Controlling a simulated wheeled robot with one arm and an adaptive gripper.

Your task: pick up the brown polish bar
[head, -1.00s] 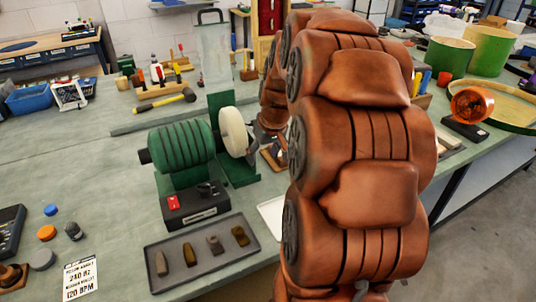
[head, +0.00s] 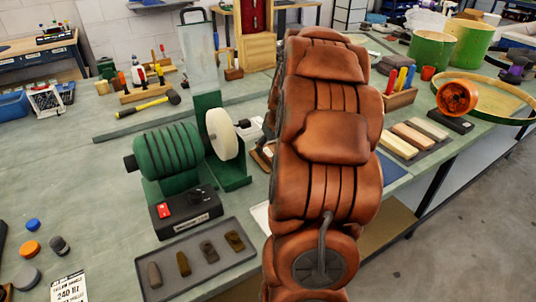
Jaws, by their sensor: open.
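A grey tray (head: 200,280) lies at the front of the bench and holds several small bars in a row. From left to right these are a grey-brown bar (head: 155,275), a brown bar (head: 183,263), a dark grey-brown bar (head: 210,252) and an olive-brown bar (head: 235,240). Their colours are close, so I cannot tell for sure which one is the brown polish bar. All lie apart from each other in the tray. My large copper-coloured arm stands just right of the tray. My gripper is not visible; the arm hides what is behind it.
A green polishing motor (head: 167,150) with a white wheel (head: 225,134) stands behind the tray, its control box (head: 186,211) close to the tray's back edge. Coloured knobs (head: 30,248) and a printed card (head: 69,288) lie left. Pale wooden blocks (head: 411,137) lie right of my arm.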

